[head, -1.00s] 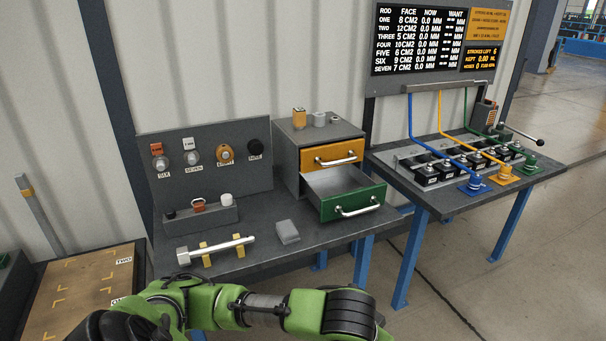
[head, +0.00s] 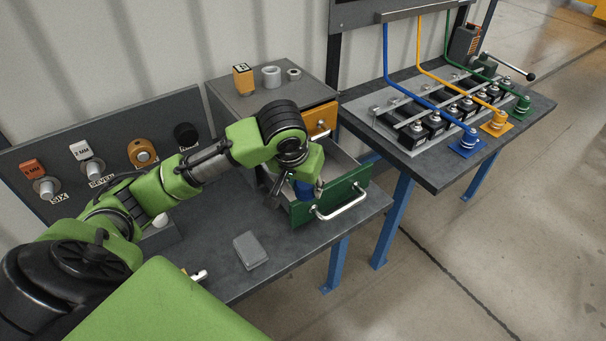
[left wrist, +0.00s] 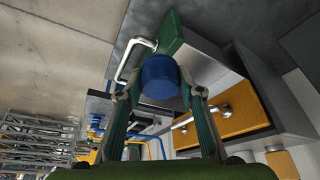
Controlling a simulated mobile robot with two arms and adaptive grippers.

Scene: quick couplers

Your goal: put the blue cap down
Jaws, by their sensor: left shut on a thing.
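The blue cap (head: 304,190) is held in my left gripper (head: 290,194) at the open drawer with the green front (head: 335,196). In the left wrist view the blue cap (left wrist: 160,78) sits between the two fingertips of my left gripper (left wrist: 160,92). The green drawer front (left wrist: 170,34) and its handle are close beside the cap there. Whether the cap touches the drawer I cannot tell. My arm and gripper hide part of the drawer's inside. My right gripper is in neither current view.
A grey block (head: 250,250) lies on the bench before the drawer. The orange drawer (head: 320,118) above is shut. An orange piece (head: 243,77) and two grey rings stand on the cabinet. The coupler table (head: 440,172) with blue, yellow and green pipes is at right.

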